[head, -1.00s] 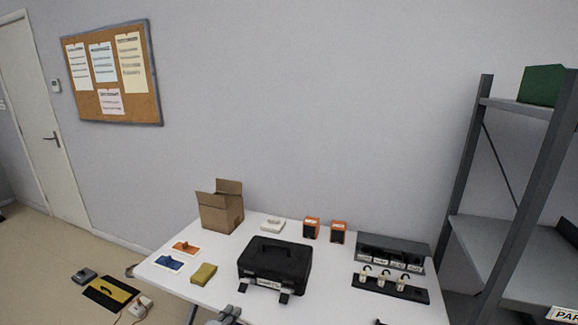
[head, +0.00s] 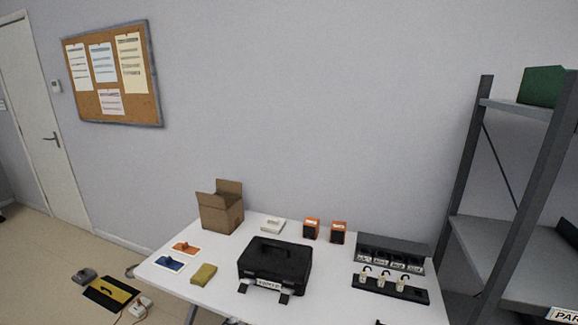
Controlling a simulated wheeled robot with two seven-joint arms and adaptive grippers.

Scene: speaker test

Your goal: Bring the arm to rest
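Neither gripper shows clearly. Only a small grey sliver, too little to read, shows at the bottom edge left of centre, where a grey gripper part was before. A small dark tip at the bottom edge right of centre cannot be identified. A closed black case (head: 275,262) with a handle on its lid lies on the white table (head: 330,295), its two front latches hanging down and a label between them.
An open cardboard box (head: 221,208), two orange-black boxes (head: 311,229), a white device (head: 273,226), a yellow sponge-like block (head: 204,274), blue (head: 169,264) and orange pieces, and a black rack of padlocks (head: 390,283) stand on the table. A grey shelf (head: 500,230) stands right.

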